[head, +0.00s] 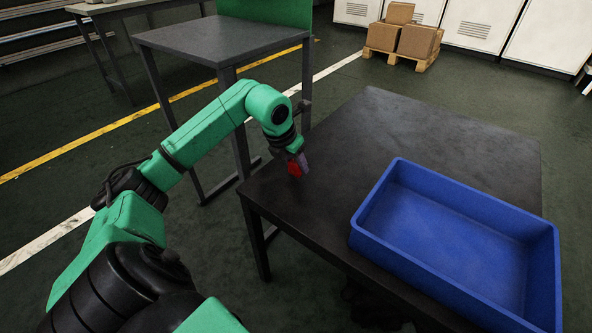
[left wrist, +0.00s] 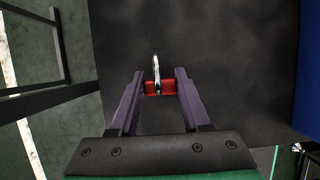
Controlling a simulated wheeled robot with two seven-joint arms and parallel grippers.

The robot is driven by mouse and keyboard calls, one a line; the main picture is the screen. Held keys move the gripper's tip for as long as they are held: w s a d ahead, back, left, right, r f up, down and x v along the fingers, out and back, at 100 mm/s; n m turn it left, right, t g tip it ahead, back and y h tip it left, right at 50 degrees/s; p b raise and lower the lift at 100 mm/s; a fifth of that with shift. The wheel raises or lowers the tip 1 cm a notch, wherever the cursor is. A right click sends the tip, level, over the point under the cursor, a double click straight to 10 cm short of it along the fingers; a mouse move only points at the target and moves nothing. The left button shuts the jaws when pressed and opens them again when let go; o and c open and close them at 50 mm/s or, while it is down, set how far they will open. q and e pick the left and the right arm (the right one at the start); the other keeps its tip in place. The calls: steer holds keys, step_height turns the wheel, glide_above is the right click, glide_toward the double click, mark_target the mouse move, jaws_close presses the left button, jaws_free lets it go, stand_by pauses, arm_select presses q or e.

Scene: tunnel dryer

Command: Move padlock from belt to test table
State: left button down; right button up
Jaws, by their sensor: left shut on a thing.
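The padlock (left wrist: 160,88) has a red body and a silver shackle. In the left wrist view it sits between the two purple fingers of my left gripper (left wrist: 160,89), which is shut on it. In the head view the red padlock (head: 294,169) shows at the tip of my left gripper (head: 299,163), over the left part of the dark table (head: 420,138). I cannot tell whether the padlock touches the table top. My right gripper is in neither view.
A blue bin (head: 455,225) stands on the right front part of the dark table. The table's middle and back are clear. A grey table (head: 215,38) with a green panel (head: 268,10) stands behind on the left. Cardboard boxes (head: 417,40) sit on a pallet at the back.

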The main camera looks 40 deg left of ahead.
mark_target(294, 162)
arm_select(q)
steer(key=shift+f, duration=0.6)
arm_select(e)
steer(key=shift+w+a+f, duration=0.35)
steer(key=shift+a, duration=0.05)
arm_select(q)
steer(key=shift+c, duration=1.8)
jaws_free()
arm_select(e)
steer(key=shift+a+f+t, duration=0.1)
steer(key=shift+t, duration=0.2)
arm_select(q)
steer(key=p+v, duration=0.1)
steer(key=v, duration=0.4)
steer(key=shift+r, duration=0.25)
steer(key=v, duration=0.6)
steer(key=shift+s+r, duration=0.15)
steer(key=shift+r, duration=0.15)
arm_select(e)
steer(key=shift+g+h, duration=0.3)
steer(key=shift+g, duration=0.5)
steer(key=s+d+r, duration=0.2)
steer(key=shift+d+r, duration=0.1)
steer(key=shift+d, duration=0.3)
